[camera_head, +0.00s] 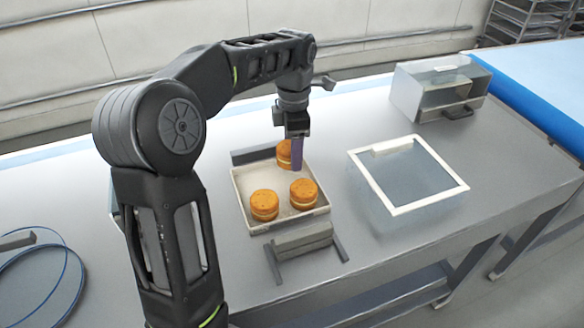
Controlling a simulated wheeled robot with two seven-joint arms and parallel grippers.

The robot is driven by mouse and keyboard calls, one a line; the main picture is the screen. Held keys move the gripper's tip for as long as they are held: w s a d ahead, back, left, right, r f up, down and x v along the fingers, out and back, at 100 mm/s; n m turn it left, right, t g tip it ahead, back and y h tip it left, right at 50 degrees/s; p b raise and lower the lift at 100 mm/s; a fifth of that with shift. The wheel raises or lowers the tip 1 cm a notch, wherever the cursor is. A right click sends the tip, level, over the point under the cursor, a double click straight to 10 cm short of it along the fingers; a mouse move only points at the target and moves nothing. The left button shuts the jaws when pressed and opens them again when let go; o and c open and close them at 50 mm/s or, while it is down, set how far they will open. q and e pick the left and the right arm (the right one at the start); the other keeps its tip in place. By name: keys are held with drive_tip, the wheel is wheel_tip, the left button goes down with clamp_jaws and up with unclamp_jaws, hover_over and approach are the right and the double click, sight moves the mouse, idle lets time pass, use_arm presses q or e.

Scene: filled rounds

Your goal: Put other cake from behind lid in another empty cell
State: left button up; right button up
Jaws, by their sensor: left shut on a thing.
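A shallow whitish tray (240,196) stands on the grey table, with two round orange-brown cakes in it, one at the front left (264,205) and one at the right (303,193). A third cake (284,154) is at the back of the tray. My left gripper (295,160) points down there, shut on this third cake, its purple finger hiding part of it. I cannot tell whether this cake touches the tray floor. Cell dividers are not clear. My right gripper is not in view.
A clear bin with a white rim (436,196) stands right of the tray. A clear-fronted box (405,92) is at the back right. A grey block with bars (302,238) lies before the tray. Blue cable (75,290) lies at the left.

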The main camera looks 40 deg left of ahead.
use_arm(q)
drive_tip(key=shift+f, duration=0.15)
wheel_tip(320, 180, down, 3)
drive_tip(key=shift+r, duration=0.1)
drive_tip(key=shift+f, duration=0.5)
drive_tip(key=shift+f, duration=0.1)
drive_tip(key=o, duration=0.9)
drive_tip(key=shift+c, duration=0.2)
